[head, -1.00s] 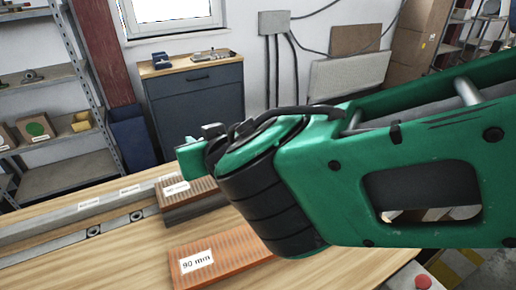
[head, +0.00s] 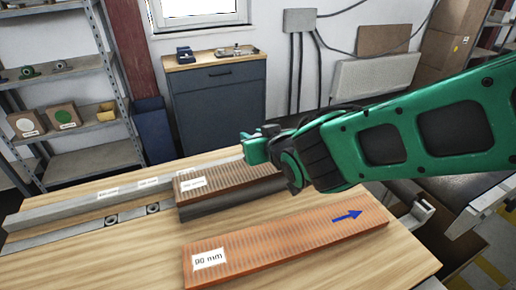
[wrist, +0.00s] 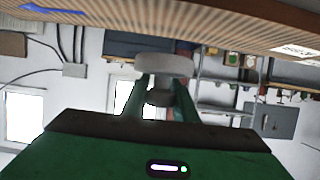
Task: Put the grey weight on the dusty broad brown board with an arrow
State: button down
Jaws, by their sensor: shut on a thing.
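The broad brown board (head: 285,245) lies across the front of the wooden table in the head view. It has a "90 mm" label at its left end and a blue arrow near its right end pointing right. Whether dust covers it is hard to tell. In the wrist view the scene is upside down, and a brown board (wrist: 215,22) with a blue mark and a label crosses the top. My gripper (wrist: 162,88) is shut on the pale grey round weight (wrist: 165,67), which appears apart from that board.
Behind lies a second ribbed brown board (head: 225,184) with a label, on a dark block. Long grey rails (head: 75,207) run along the table's far left. Bare table (head: 120,265) shows at front left. A cabinet (head: 220,100) and shelves stand beyond.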

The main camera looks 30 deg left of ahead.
jog(key=shift+f, duration=1.9)
jog(key=shift+f, duration=0.1)
jog(key=c, duration=1.4)
grip_release()
jog(key=shift+c, duration=0.2)
jog(key=v, duration=1.2)
